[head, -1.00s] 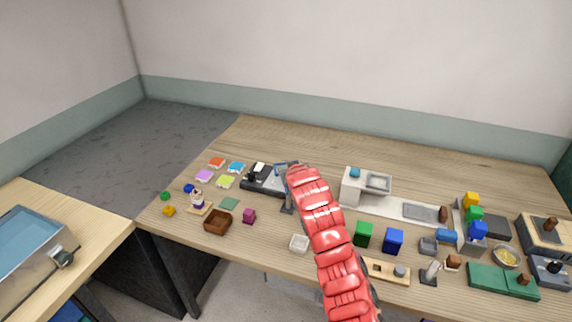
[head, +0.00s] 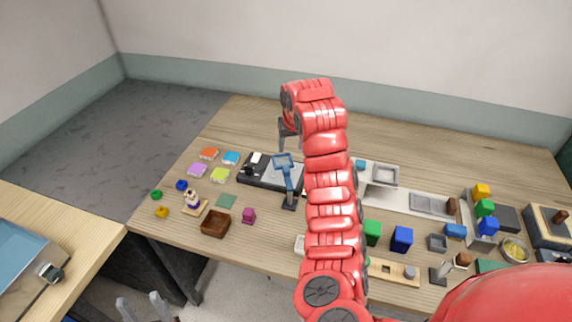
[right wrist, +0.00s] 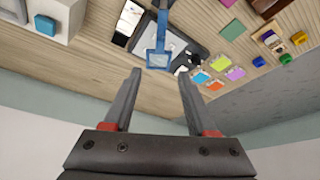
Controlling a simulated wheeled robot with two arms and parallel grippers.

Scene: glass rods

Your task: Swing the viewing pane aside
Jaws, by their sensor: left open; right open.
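The viewing pane (head: 283,162) is a blue-framed square on a blue arm that rises from a dark post (head: 289,200). In the right wrist view, the blue frame (right wrist: 158,58) shows between and beyond my fingers. My right gripper (head: 285,134) is open and empty, behind and above the pane and apart from it. My left gripper (head: 141,306) is open and empty at the bottom edge, below the table's front.
A grey-white stand (head: 385,174) is at right. My right arm hides part of the table's middle. The back of the table is clear.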

